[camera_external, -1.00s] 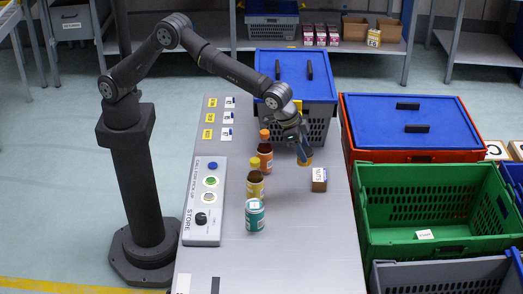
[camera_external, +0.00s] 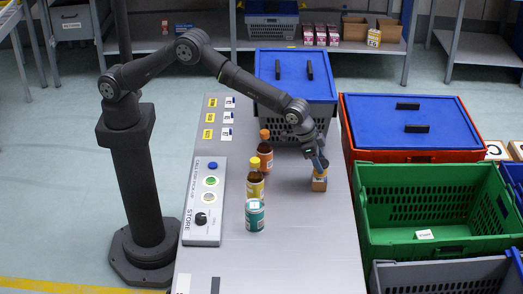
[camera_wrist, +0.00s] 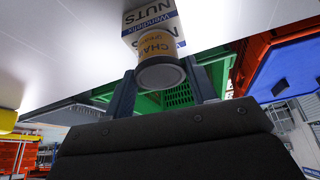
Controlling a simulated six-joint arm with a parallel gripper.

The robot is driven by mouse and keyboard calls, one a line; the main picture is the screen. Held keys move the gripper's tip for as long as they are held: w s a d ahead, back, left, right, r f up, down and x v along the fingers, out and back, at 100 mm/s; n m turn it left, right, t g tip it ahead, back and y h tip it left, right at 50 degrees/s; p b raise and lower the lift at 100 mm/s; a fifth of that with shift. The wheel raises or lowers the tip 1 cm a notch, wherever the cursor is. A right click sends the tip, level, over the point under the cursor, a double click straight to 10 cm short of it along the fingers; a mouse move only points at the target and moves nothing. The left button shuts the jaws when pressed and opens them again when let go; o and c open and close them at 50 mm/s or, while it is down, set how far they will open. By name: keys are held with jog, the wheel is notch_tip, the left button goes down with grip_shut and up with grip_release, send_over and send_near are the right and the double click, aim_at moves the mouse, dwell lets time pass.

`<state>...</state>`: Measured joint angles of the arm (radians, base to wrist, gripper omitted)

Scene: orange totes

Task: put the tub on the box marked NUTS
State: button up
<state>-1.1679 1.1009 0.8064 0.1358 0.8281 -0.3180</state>
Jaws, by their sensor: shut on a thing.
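The tub is a small yellow-orange cylinder with a grey end; it shows in the wrist view (camera_wrist: 158,52) between the two fingers of my gripper (camera_wrist: 162,82). In the external view my gripper (camera_external: 319,166) points down and is shut on the tub (camera_external: 320,173). I cannot tell whether the tub touches the box top.
An orange-capped bottle (camera_external: 265,155), a yellow-capped bottle (camera_external: 255,182) and a teal can (camera_external: 254,216) stand left of the box. A grey crate with a blue lid (camera_external: 294,75) is behind. A green tote (camera_external: 430,246) stands right of the table (camera_external: 300,255).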

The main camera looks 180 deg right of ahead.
jog(key=shift+f, duration=0.15)
jog(key=o, duration=1)
jog(key=v, duration=1.2)
